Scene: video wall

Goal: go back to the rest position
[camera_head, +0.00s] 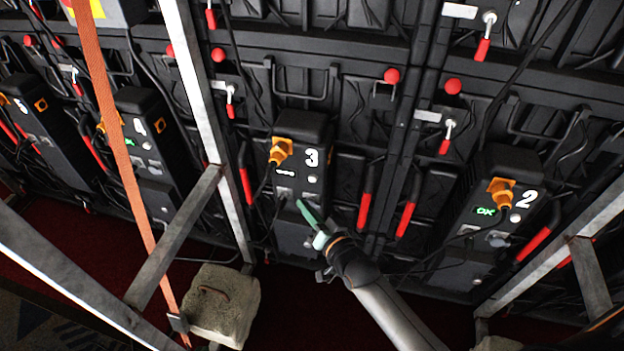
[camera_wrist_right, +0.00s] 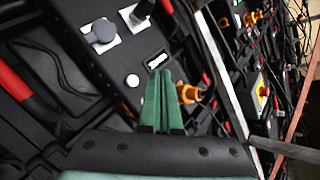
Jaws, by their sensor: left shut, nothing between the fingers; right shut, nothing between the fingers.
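My right gripper (camera_head: 303,206) comes in from the lower right in the head view. Its green fingers are shut and empty, in front of the lower part of the black unit numbered 3 (camera_head: 300,128). In the right wrist view the shut fingers (camera_wrist_right: 162,82) point at a panel with a small lit display (camera_wrist_right: 156,60), a round white button (camera_wrist_right: 132,80) and a grey round cap (camera_wrist_right: 103,31). An orange connector (camera_wrist_right: 187,92) shows just beyond the fingers. I cannot tell whether the fingertips touch the panel. My left gripper is not in view.
Unit 2 (camera_head: 527,198) on the right has a green OK display. Unit 4 (camera_head: 139,126) stands to the left. Metal struts (camera_head: 180,232), an orange strap (camera_head: 113,130) and a stone-like block (camera_head: 222,303) stand in front of the wall. Cables and red handles (camera_head: 365,210) surround the gripper.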

